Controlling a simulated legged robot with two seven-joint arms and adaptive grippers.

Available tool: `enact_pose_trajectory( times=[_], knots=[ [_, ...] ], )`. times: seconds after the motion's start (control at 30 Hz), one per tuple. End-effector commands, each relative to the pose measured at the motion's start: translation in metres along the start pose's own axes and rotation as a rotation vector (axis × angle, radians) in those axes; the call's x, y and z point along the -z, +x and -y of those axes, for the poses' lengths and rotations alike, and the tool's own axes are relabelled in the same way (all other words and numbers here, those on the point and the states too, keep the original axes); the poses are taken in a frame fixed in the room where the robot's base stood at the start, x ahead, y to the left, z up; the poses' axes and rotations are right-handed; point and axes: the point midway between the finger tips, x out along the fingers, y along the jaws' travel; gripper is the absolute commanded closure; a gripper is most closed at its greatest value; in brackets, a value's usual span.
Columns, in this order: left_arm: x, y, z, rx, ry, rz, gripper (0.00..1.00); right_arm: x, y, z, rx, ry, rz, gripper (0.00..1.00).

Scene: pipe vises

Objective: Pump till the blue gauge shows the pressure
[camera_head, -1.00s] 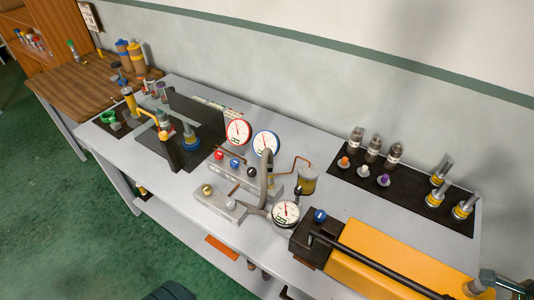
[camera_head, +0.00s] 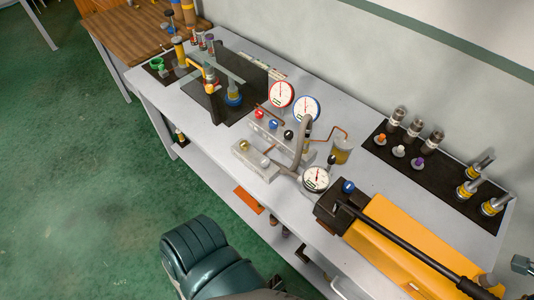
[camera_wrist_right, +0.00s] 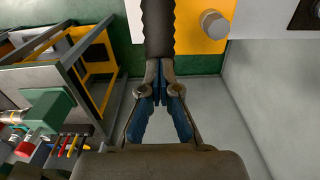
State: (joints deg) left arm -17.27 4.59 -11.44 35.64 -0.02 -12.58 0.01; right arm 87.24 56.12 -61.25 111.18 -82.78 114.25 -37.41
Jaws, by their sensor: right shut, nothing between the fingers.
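The blue-rimmed gauge (camera_head: 306,109) stands upright on the bench beside a red-rimmed gauge (camera_head: 281,94). Its needle is too small to read surely. Touching or apart cannot be told. My left gripper is out of view.
A valve block (camera_head: 283,136) with coloured knobs and a bent hose stands by the gauges. A black mat (camera_head: 430,180) with fittings lies at the back right. A vise stands on another dark mat at the left.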

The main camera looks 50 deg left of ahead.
Motion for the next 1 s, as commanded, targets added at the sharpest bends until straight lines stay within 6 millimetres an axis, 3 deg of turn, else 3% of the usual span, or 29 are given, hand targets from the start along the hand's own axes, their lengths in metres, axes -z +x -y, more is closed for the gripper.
enact_pose_trajectory(
  times=[0.27,0.63,1.0],
  knots=[
    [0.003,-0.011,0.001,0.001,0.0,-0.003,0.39,-0.003,-0.013,0.0,-0.002,-0.001,0.0,1.0],
    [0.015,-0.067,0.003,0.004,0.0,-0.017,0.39,-0.021,-0.075,0.0,-0.002,-0.002,0.0,1.0],
    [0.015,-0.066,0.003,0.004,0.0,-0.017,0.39,-0.022,-0.074,0.0,-0.003,0.0,0.0,1.0]
  ],
)
